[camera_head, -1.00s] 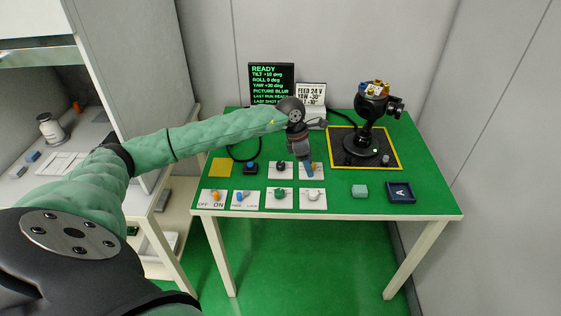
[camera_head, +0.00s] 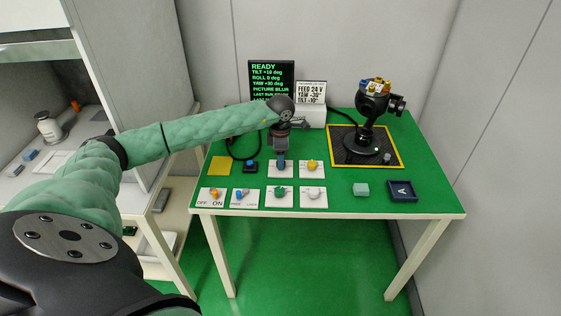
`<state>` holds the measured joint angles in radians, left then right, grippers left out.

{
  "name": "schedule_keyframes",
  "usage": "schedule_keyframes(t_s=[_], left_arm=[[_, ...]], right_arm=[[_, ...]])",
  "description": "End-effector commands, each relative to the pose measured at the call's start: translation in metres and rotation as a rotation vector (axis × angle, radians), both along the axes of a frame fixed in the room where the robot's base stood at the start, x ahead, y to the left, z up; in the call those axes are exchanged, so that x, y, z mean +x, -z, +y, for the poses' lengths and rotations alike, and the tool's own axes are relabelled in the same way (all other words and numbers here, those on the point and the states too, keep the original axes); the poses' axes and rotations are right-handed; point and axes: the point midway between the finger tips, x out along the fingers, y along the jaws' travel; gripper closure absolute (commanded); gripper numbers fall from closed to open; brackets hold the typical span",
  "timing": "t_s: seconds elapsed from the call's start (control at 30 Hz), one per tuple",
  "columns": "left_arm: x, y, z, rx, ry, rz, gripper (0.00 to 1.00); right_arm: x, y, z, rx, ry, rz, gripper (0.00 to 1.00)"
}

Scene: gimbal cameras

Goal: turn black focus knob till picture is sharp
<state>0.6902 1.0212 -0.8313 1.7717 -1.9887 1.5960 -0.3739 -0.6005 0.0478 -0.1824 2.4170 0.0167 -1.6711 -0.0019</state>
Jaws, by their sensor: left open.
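My left gripper (camera_head: 281,161) points down at the white plate (camera_head: 288,174) in the back row of the control panel. It is open, with its fingers at the black focus knob, which they hide. I cannot tell whether they touch it. The black screen (camera_head: 272,80) reads READY, tilt +10 deg, roll 0 deg, yaw +30 deg and PICTURE BLUR; its lower lines are partly covered by my arm. The black gimbal camera (camera_head: 373,105) stands on a black pad with a yellow border (camera_head: 340,158). My right gripper is out of view.
A yellow knob (camera_head: 312,165) is just right of my gripper. Green (camera_head: 280,191) and white (camera_head: 314,192) knobs, switches and a blue button (camera_head: 251,164) sit nearby.

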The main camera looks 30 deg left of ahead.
Motion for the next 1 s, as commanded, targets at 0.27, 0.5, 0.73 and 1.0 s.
schedule_keyframes(t_s=[0.27,0.5,0.73,1.0], left_arm=[[0.000,0.012,0.000,0.001,0.000,0.001,0.48],[0.000,0.012,0.000,0.000,0.000,0.000,0.52],[0.000,0.011,0.000,0.000,0.000,0.000,0.93],[0.000,0.013,0.000,0.000,-0.033,-0.001,0.93]], right_arm=[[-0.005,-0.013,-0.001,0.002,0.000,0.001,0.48],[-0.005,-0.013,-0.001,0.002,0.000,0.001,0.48],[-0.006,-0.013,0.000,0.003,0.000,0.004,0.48],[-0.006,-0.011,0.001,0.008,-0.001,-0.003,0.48]])
